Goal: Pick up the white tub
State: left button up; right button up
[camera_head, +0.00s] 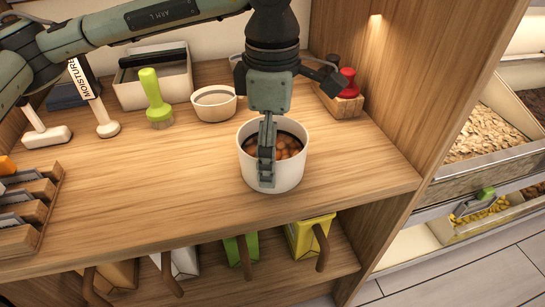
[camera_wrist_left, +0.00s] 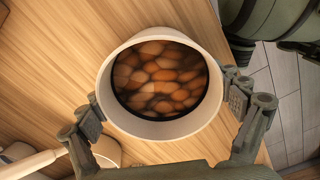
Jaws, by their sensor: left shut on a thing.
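The white tub (camera_head: 283,178) is upright at the front right of the wooden shelf. It holds many brown, egg-like rounded pieces in dark liquid. In the left wrist view the tub (camera_wrist_left: 118,58) fills the middle, seen from above. My left gripper (camera_head: 269,152) comes down over it, one finger against its near outer side. In the left wrist view the fingers of the gripper (camera_wrist_left: 163,96) press on opposite sides of the wall. The gripper is shut on the tub. I cannot tell whether its base touches the shelf. My right gripper is not in view.
A smaller white bowl (camera_head: 214,107), a green brush (camera_head: 155,98) and a white bin (camera_head: 155,80) stand behind to the left. A wooden crate (camera_head: 342,105) stands behind to the right, near the side panel (camera_head: 425,75). The shelf's left middle (camera_head: 150,180) is clear.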

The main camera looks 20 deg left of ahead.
pick_arm(q)
jog(key=c, duration=0.3)
jog(key=shift+c, duration=0.2)
jog(key=shift+r, duration=0.2)
jog(key=shift+r, duration=1.1)
jog(key=shift+s+r+b, duration=0.2)
jog(key=shift+r+b, duration=0.1)
jog(key=shift+r, duration=0.6)
jog(key=s+a+r, duration=0.2)
jog(key=s+r, duration=0.4)
jog(key=s, duration=0.5)
jog(key=shift+a+r+b, duration=0.3)
jog(key=shift+b, duration=0.1)
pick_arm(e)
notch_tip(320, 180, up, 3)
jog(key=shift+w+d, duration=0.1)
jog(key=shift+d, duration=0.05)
